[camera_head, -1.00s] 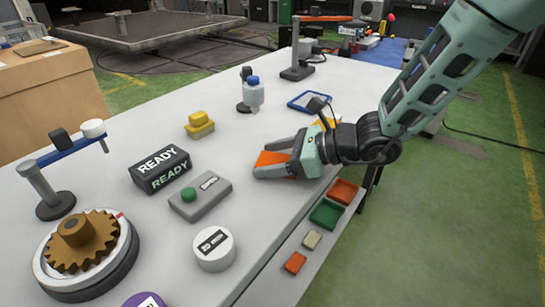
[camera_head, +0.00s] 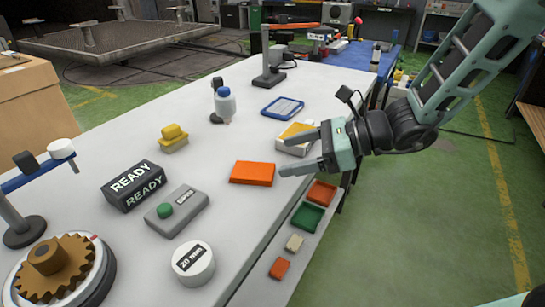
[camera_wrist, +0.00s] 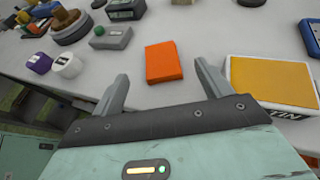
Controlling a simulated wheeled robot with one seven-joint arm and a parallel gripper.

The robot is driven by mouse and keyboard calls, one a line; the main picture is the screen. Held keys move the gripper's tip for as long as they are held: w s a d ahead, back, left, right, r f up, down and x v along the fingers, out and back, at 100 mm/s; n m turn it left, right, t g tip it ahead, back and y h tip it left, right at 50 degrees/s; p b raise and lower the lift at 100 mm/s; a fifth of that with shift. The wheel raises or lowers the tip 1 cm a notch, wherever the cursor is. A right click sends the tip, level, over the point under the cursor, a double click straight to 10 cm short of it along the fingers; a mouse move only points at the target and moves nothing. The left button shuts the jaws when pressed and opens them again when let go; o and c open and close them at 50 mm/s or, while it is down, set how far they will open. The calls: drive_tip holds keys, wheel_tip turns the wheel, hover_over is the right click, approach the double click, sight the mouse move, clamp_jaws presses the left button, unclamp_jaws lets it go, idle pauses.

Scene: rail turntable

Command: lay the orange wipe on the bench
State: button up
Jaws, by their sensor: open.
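The orange wipe (camera_head: 253,173) lies flat on the white bench (camera_head: 235,225), near the bench's right edge. It also shows in the wrist view (camera_wrist: 163,62), ahead of the fingertips and between their lines. My gripper (camera_head: 300,155) is open and empty, to the right of the wipe and apart from it. In the wrist view my two fingers (camera_wrist: 162,82) are spread wide with nothing between them.
A yellow-topped box (camera_head: 296,139) sits just behind my gripper. A grey box with a green button (camera_head: 177,210), a READY display (camera_head: 133,186) and a white 20 mm disc (camera_head: 193,263) stand nearby. Red and green trays (camera_head: 308,215) line the bench's side.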

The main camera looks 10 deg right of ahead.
drive_tip(key=shift+s+d+r, duration=0.25)
drive_tip(key=shift+s+d, duration=0.05)
drive_tip(key=shift+d, duration=0.3)
drive_tip(key=s+a+f+n+g+h, duration=0.1)
drive_tip(key=s+a+n+g+h, duration=0.2)
drive_tip(key=s+n, duration=0.45)
drive_tip(key=s+n+g+h, duration=0.35)
drive_tip(key=s+n, duration=0.25)
drive_tip(key=s, duration=0.3)
drive_tip(key=s+d+n+t+h, duration=0.3)
drive_tip(key=s+d+n+h, duration=0.1)
drive_tip(key=n, duration=1.1)
drive_tip(key=shift+s+d+f+h, duration=0.25)
drive_tip(key=shift+d+h, duration=0.35)
drive_tip(key=shift+h, duration=0.45)
